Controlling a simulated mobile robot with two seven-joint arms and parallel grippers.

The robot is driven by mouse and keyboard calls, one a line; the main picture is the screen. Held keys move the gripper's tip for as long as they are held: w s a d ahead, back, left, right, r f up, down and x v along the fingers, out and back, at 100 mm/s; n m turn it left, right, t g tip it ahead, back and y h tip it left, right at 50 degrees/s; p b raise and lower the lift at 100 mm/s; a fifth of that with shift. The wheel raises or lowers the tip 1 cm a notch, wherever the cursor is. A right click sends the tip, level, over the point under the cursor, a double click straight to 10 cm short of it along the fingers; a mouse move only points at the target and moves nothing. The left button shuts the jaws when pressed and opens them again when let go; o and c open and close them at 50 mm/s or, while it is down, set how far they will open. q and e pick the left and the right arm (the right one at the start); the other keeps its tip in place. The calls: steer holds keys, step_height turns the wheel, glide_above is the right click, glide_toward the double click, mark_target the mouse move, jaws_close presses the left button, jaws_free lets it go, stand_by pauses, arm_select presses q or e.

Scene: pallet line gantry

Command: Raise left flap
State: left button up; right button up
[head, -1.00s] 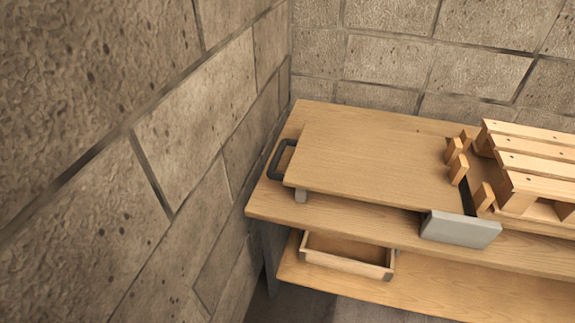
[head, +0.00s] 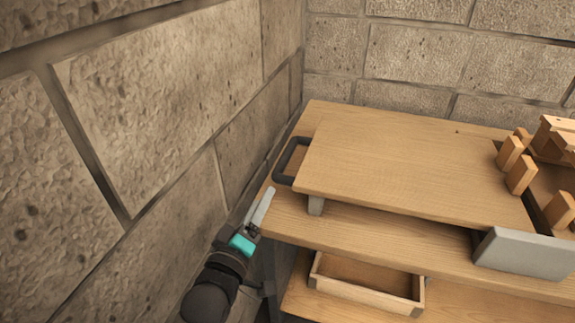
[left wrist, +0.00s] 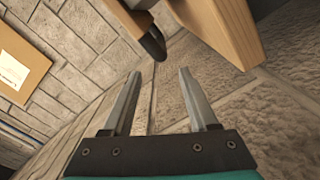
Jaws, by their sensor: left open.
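The left flap (head: 400,165) is a flat wooden board lying level, slightly above the table top. A dark U-shaped handle (head: 290,161) sticks out from its left end. My left gripper (head: 262,207) is open and empty, beside the table's left front corner, nearer than the handle and apart from it. In the left wrist view the open fingers (left wrist: 159,78) have bare wall between and beyond them. A dark rounded piece (left wrist: 151,42), probably the handle, shows past the fingertips beside a wooden edge (left wrist: 235,40). My right gripper is not in view.
The wooden table (head: 380,235) has an open drawer-like tray (head: 365,297) on its lower shelf. A grey plate (head: 522,253) stands at the front right, near wooden blocks (head: 521,174) and a partly cut-off pallet (head: 560,130). A stone wall (head: 150,110) runs close along the left.

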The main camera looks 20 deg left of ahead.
mark_target(282, 162)
arm_select(q)
steer(key=w+b, duration=0.2)
steer(key=w, duration=0.4)
steer(key=w+b, duration=0.2)
steer(key=w, duration=0.5)
steer(key=shift+d+f+b, duration=0.15)
steer(key=shift+d+b, duration=0.05)
steer(key=shift+b, duration=0.15)
steer(key=shift+w+b, duration=0.3)
steer(key=shift+w, duration=0.55)
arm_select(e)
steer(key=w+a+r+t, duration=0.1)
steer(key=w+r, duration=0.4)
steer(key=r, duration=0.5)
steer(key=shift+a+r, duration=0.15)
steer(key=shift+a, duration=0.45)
arm_select(q)
jaws_close()
